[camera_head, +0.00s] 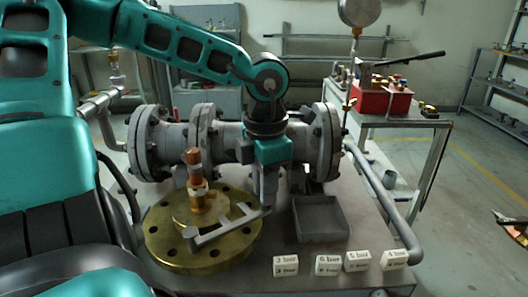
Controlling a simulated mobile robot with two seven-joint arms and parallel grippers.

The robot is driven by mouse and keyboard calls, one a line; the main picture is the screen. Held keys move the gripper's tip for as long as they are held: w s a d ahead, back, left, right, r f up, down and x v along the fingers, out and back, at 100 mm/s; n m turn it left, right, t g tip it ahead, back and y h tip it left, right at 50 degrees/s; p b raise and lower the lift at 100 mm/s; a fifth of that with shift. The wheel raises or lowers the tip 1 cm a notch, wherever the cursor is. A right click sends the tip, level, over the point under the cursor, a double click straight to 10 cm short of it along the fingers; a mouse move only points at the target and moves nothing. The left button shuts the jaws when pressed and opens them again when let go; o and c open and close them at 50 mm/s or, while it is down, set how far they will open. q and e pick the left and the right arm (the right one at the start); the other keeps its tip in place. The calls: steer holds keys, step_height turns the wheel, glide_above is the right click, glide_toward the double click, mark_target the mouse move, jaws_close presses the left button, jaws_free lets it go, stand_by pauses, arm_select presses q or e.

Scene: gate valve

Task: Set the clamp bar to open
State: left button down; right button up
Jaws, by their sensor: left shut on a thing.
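The clamp bar (225,229) is a flat grey bar with short upright prongs. It lies across the front of a round brass flange (170,250) with bolt holes, slanting from lower left to upper right. A brass and copper stem (197,190) rises from the flange's middle, behind the bar. My left gripper (267,206) comes down from above, at the bar's right end near the flange's right rim. It is shut on that end; the fingertips are small and partly hard to make out. My right gripper is not in view.
A grey pipe with bolted flanges (324,140) runs behind the brass flange. An empty grey tray (322,238) is just right of my left gripper. Several white labelled blocks (328,265) stand along the front edge. A bent pipe (385,200) bounds the right side.

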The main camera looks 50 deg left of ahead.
arm_select(q)
steer(key=c, duration=1)
jaws_free()
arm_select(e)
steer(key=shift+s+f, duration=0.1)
arm_select(q)
steer(key=shift+r, duration=0.6)
step_height(320, 180, up, 12)
steer(key=shift+f+p, duration=0.1)
steer(key=shift+p, duration=1.05)
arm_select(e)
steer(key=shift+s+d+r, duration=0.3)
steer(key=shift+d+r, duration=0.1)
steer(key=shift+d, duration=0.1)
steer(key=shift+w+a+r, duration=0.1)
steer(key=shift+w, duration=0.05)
